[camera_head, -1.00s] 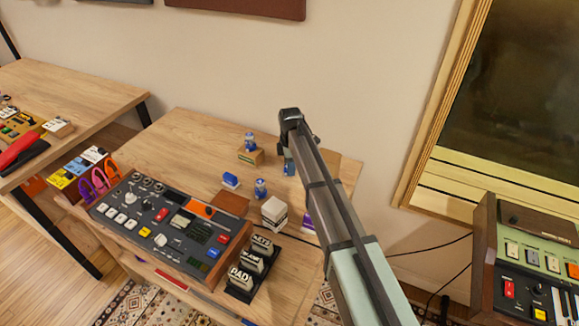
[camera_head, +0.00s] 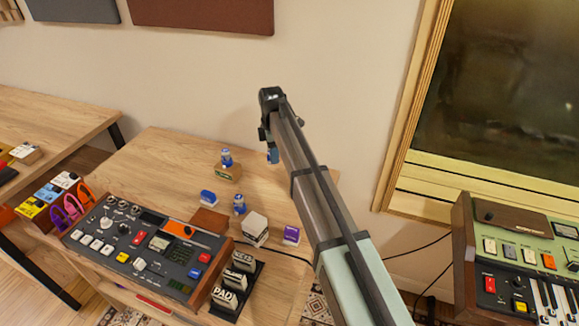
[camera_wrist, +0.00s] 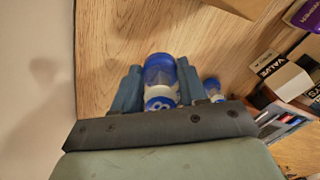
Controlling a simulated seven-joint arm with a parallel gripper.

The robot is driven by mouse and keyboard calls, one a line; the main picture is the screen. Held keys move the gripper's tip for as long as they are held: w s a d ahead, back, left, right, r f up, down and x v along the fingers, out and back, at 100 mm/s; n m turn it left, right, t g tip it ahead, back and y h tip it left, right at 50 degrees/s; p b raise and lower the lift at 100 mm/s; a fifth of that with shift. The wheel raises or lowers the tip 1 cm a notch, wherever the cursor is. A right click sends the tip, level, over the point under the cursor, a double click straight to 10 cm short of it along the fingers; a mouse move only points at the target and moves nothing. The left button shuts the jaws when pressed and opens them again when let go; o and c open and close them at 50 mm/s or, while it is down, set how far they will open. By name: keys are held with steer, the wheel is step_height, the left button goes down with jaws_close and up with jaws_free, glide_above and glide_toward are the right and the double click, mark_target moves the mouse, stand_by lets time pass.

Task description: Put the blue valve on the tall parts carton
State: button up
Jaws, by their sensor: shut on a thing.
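My gripper (camera_head: 272,156) is above the back right of the wooden table. In the wrist view its fingers (camera_wrist: 158,92) are shut on a blue valve (camera_wrist: 160,72) with a blue cap and white lower part. The head view barely shows this valve behind the arm. A cream-white carton (camera_head: 255,228), the tallest-looking box, stands toward the table's front right; a white carton marked "VALVE" (camera_wrist: 283,76) shows at the right of the wrist view. Another blue-and-white valve (camera_head: 239,204) stands behind the white carton, and a similar one (camera_head: 226,157) is on a low brown carton (camera_head: 228,173).
A blue box (camera_head: 208,196), brown block (camera_head: 208,220) and purple box (camera_head: 291,235) are near the white carton. A mixer (camera_head: 140,245) and a black rack of labelled blocks (camera_head: 237,280) occupy the front. Bare wood (camera_head: 165,160) lies at the back left.

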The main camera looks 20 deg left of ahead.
steer(key=w+d+r+m, duration=0.1)
steer(key=w+d+r, duration=0.1)
steer(key=d+r, duration=0.9)
steer(key=s+d+r+n, duration=0.1)
steer(key=s+r+n, duration=0.1)
steer(key=s, duration=0.2)
steer(key=shift+w+f, duration=0.2)
steer(key=shift+f, duration=4.8)
steer(key=shift+d+f, duration=0.1)
steer(key=o, duration=1.1)
steer(key=shift+c, duration=0.2)
step_height(320, 180, up, 12)
